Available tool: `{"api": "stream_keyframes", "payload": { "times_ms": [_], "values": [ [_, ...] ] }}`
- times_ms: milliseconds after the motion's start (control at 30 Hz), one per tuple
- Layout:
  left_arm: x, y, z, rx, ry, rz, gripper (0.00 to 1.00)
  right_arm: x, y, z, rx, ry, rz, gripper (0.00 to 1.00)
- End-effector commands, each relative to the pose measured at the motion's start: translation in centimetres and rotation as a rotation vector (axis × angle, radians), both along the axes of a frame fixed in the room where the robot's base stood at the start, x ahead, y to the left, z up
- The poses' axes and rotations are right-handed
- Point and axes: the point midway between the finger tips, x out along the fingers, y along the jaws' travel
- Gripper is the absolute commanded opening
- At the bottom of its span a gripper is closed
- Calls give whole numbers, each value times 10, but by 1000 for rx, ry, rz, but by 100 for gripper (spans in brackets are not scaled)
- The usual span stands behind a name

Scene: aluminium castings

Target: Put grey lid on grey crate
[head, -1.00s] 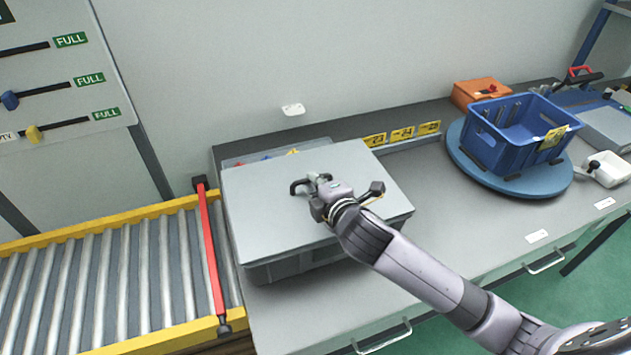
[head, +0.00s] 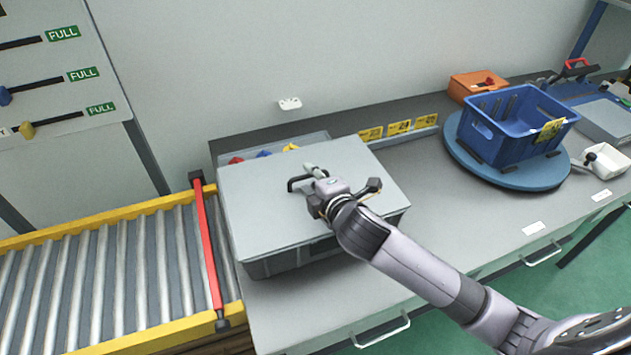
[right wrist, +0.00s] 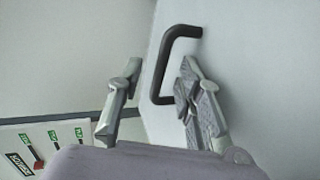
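The grey lid (head: 265,205) is a flat plate with a dark bar handle (head: 299,181) on top. It lies over the grey crate (head: 290,262), whose front side shows under the lid's near edge. I cannot tell whether the lid is fully seated. My right gripper (head: 312,172) is over the lid at the handle. In the right wrist view its two fingers (right wrist: 160,80) stand apart, with the handle (right wrist: 165,62) showing between and beyond them; no firm grip shows. My left gripper is not in view.
Red, blue and yellow parts (head: 264,154) show in a grey container behind the lid. A roller conveyor (head: 110,275) with a red bar (head: 208,250) is at the left. A blue crate (head: 515,130) stands on a blue turntable (head: 510,178) at the right. The bench between is clear.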

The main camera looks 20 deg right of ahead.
Motion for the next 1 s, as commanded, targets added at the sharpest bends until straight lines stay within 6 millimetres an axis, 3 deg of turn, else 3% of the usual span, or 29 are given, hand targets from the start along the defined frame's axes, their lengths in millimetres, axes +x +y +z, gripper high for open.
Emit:
{"api": "stream_keyframes", "payload": {
  "times_ms": [167, 600, 800, 1000],
  "values": [
    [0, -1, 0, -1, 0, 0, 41, -16, -1, 6, -1, -1, 0, 33],
    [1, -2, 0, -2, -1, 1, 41, -97, -7, 36, 1, -1, 2, 33],
    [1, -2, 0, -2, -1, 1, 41, -110, -8, 42, 1, -2, 0, 33],
    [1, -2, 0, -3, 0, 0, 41, -111, -8, 42, 0, -2, 0, 33]
  ]
}}
